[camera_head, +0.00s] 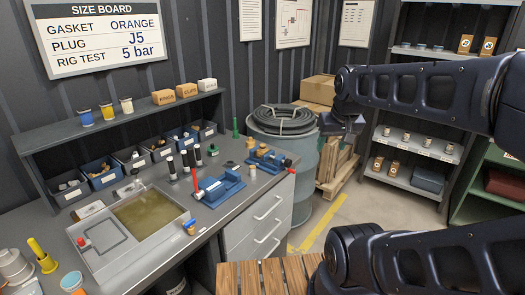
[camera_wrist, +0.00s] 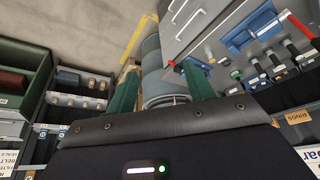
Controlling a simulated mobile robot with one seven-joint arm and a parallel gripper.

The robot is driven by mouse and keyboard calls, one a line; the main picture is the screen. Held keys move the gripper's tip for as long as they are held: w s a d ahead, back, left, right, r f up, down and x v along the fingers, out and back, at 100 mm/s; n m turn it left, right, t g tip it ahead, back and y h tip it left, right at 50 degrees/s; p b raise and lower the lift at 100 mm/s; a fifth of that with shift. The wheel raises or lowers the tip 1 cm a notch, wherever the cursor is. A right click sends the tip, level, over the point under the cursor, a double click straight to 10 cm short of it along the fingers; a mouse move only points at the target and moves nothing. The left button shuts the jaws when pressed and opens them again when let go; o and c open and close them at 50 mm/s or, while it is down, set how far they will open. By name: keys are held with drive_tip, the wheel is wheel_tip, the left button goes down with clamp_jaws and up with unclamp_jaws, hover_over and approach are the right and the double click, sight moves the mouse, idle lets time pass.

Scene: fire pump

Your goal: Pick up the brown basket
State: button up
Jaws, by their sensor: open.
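I cannot clearly make out a brown basket in either view. A brown slatted wooden surface (camera_head: 262,279) shows at the bottom of the head view, partly cut off; I cannot tell what it belongs to. My gripper (camera_head: 342,126) is raised in front of the back shelves, right of the drum, in the head view. In the wrist view its two green fingers stand wide apart, with my gripper (camera_wrist: 161,77) open and nothing held between them.
A grey workbench (camera_head: 215,222) with a shallow tank (camera_head: 130,235), blue vises and bins fills the left. A drum (camera_head: 300,165) with a coiled hose (camera_head: 283,120) stands at its end. A cardboard box (camera_head: 318,89) is behind. Shelves (camera_head: 405,185) line the back right. Some floor (camera_head: 345,222) is clear.

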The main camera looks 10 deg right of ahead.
drive_tip(key=shift+w, duration=0.1)
drive_tip(key=w+a+r+n+g, duration=0.1)
drive_tip(key=w+a+r+n, duration=0.15)
drive_tip(key=w, duration=0.95)
drive_tip(key=n+g, duration=0.4)
drive_tip(key=n, duration=0.6)
hover_over(263, 145)
wheel_tip(263, 145, down, 15)
wheel_tip(263, 145, down, 10)
drive_tip(key=shift+w+f, duration=0.1)
drive_tip(key=shift+f, duration=0.1)
drive_tip(key=c, duration=1.1)
